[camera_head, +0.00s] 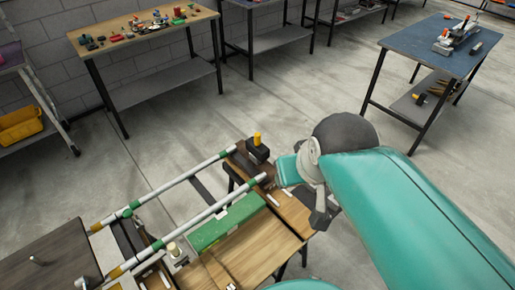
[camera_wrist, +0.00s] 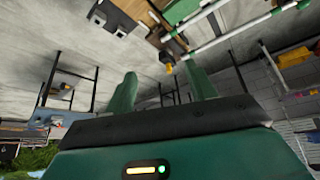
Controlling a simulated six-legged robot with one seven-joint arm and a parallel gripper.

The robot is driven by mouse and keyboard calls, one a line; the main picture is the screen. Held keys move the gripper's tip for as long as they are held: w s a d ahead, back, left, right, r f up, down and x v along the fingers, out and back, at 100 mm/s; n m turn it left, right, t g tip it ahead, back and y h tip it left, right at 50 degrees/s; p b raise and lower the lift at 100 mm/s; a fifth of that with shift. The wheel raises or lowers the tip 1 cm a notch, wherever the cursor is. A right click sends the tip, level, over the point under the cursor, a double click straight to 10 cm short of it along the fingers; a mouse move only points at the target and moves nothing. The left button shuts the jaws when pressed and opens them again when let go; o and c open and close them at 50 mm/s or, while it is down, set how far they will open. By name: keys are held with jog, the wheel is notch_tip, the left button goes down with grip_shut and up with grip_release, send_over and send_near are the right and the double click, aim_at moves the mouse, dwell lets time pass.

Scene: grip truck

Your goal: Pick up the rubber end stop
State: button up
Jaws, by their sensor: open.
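I cannot tell for certain which part is the rubber end stop. A black block with an upright yellow piece (camera_head: 257,150) sits at the far end of the wooden workbench (camera_head: 255,246). It may be the end stop. In the wrist view, a small dark piece with yellow (camera_wrist: 169,63) shows beyond the fingertips, near the rail ends. My gripper (camera_wrist: 162,84) has its two green fingers spread wide, with nothing held between them. In the head view, my arm hides part of the gripper, which is close to the right end of the bench.
Two white rails with green bands (camera_head: 190,232) run along the bench beside a green block (camera_head: 222,222). A table with small parts (camera_head: 145,38) stands at the back left, and a blue-topped table (camera_head: 425,45) at the back right. Open concrete floor lies between.

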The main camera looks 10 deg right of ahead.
jog(key=o, duration=0.7)
jog(key=w, duration=0.1)
jog(key=w+r+n, duration=0.1)
jog(key=w, duration=0.1)
jog(key=shift+n, duration=0.3)
jog(key=shift+o, duration=0.9)
jog(key=w+r+n+g, duration=0.1)
jog(key=w+n, duration=0.3)
jog(key=w, duration=0.3)
jog(key=shift+w+r+g, duration=0.15)
jog(key=shift+w+g, duration=0.05)
jog(key=shift+g, duration=0.1)
jog(key=n+g, duration=0.4)
jog(key=n, duration=1.2)
send_over(256, 134)
notch_tip(256, 134, down, 18)
jog(key=shift+r, duration=0.1)
notch_tip(256, 134, down, 9)
jog(key=shift+d+r, duration=0.1)
jog(key=shift+r, duration=0.1)
jog(key=shift+d+f, duration=0.2)
jog(key=shift+f, duration=2.55)
